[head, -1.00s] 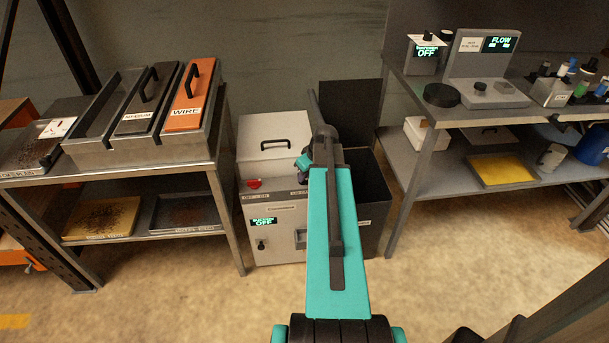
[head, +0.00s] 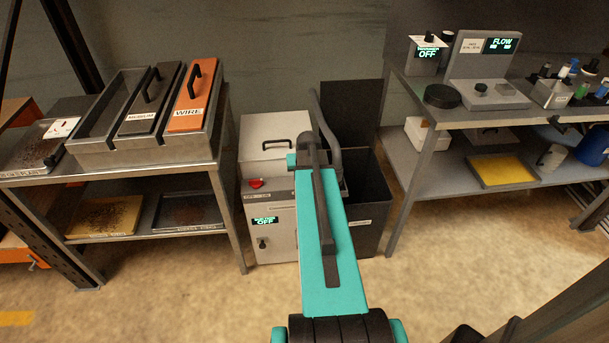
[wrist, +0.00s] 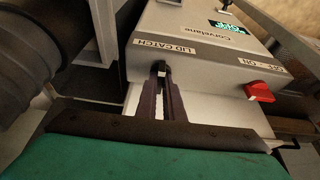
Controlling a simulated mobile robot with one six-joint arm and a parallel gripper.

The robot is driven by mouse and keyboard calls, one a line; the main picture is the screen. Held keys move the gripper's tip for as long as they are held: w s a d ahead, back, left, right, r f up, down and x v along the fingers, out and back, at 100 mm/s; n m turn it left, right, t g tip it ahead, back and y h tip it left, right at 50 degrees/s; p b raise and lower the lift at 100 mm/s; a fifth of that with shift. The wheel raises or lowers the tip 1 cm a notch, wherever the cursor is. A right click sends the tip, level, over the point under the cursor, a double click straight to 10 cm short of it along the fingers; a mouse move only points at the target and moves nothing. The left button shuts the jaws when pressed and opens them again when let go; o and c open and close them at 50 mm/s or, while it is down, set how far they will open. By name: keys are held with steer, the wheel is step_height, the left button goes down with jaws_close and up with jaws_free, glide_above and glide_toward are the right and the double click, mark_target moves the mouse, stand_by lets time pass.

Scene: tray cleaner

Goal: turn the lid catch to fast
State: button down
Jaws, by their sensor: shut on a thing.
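The lid catch (wrist: 163,67) is a small dark piece under the "LID CATCH" label on the pale tray cleaner (wrist: 205,45) in the wrist view. My gripper (wrist: 162,76) is shut on it, with its dark fingers either side. The fingers hide most of the catch, so I cannot tell which way it is turned. In the head view my arm hides the catch and the gripper. The cleaner (head: 272,218) stands on the floor there, its lid (head: 262,126) down with a black handle.
A red off-on switch (wrist: 259,91) sits beside the catch in the wrist view and shows in the head view (head: 256,183). A dark open bin (head: 372,190) stands right of the cleaner. A tray bench (head: 150,165) is left and a work bench (head: 430,100) right.

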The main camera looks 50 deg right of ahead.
steer(key=shift+a, duration=0.1)
stand_by(0.4)
steer(key=c, duration=1.9)
jaws_free()
steer(key=shift+o, duration=0.2)
steer(key=v, duration=1.3)
steer(key=shift+a+r, duration=0.15)
steer(key=shift+r, duration=0.2)
